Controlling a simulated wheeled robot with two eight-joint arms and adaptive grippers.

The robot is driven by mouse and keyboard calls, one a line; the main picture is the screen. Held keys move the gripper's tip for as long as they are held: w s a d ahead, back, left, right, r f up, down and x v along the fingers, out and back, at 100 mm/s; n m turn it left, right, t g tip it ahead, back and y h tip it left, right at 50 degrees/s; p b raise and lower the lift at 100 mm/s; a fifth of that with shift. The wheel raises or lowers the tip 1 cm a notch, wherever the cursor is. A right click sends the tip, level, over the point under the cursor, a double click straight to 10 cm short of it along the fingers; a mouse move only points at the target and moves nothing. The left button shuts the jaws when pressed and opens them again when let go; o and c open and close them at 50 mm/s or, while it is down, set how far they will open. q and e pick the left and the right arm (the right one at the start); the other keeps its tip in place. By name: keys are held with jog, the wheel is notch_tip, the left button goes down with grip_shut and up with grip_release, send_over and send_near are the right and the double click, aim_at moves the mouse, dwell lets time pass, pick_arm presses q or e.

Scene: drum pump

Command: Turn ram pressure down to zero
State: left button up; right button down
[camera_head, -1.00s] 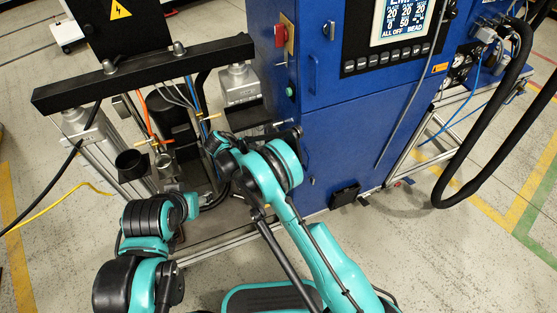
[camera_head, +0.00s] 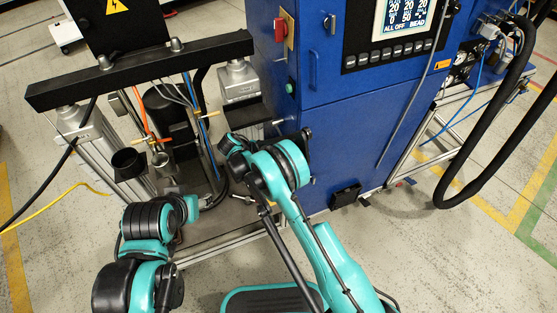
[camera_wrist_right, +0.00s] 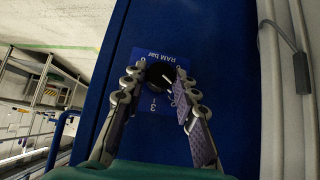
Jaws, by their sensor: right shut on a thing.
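The ram pressure knob (camera_wrist_right: 156,77) is black and round, on a blue panel plate (camera_wrist_right: 139,92) lettered "RAM bar" in the right wrist view. My right gripper (camera_wrist_right: 160,74) has one finger on each side of it and is shut on the knob. A short white mark shows on the knob, with scale figures around it; the exact setting is too small to read. In the head view the knob is not visible, and my right arm reaches to the blue cabinet's (camera_head: 345,125) left side. My left arm is folded at the lower left; its fingers cannot be made out.
A black crossbeam (camera_head: 145,72) on silver cylinders stands left of the cabinet, with hoses and cables below it. A red switch (camera_head: 280,28) and a display (camera_head: 404,15) are on the cabinet. Thick black hoses (camera_head: 480,165) hang at the right. Floor is open in front.

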jog(key=n+g, duration=0.1)
jog(key=g+h, duration=0.1)
jog(key=g, duration=0.1)
jog(key=shift+w+a+f+n, duration=0.1)
jog(key=shift+w+n, duration=0.15)
jog(key=shift+n, duration=0.15)
jog(key=c, duration=1.2)
grip_release()
